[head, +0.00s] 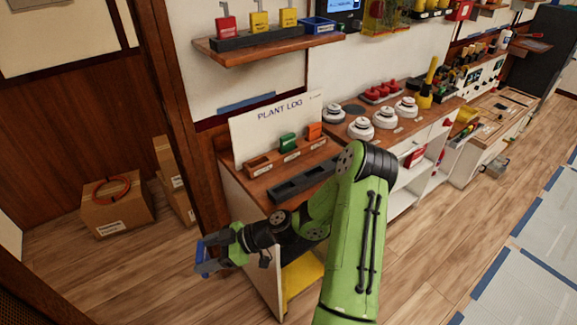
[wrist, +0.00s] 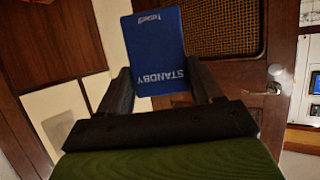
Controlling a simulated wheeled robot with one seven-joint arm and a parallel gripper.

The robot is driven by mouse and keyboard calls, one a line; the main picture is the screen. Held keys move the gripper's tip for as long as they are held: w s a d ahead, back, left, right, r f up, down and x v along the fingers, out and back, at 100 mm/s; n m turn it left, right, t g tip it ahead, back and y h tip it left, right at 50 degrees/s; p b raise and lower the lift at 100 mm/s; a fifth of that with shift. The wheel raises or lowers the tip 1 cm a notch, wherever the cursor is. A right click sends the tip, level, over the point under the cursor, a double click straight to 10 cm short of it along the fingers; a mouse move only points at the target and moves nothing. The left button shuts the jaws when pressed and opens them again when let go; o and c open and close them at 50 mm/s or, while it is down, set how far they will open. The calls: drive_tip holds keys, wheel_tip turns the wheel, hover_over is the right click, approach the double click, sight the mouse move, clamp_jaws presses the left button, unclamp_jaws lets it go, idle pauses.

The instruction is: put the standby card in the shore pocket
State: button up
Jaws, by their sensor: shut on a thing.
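The standby card (wrist: 157,50) is blue with white lettering and stands between my two fingers in the wrist view, its lettering upside down there. My gripper (wrist: 160,88) is shut on the card's lower end. In the head view my gripper (head: 218,250) is at the lower left, out past the counter's left end, with part of the blue card (head: 202,262) showing. A wooden pocket rack (head: 262,166) stands on the counter below the PLANT LOG board (head: 275,125). A green card (head: 288,142) and an orange card (head: 314,131) stand in it. The pocket labels are too small to read, so I cannot tell which is shore.
A dark tray (head: 303,181) lies in front of the rack. White round bases with red or dark tops (head: 384,118) stand right of it. A shelf (head: 270,52) with padlock-like items hangs above. Cardboard boxes (head: 115,208) stand on the floor at left.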

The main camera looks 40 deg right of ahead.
drive_tip(key=f, duration=0.1)
drive_tip(key=f+b, duration=0.2)
drive_tip(key=shift+a+f, duration=0.1)
drive_tip(key=shift+a, duration=0.15)
drive_tip(key=shift+d, duration=0.1)
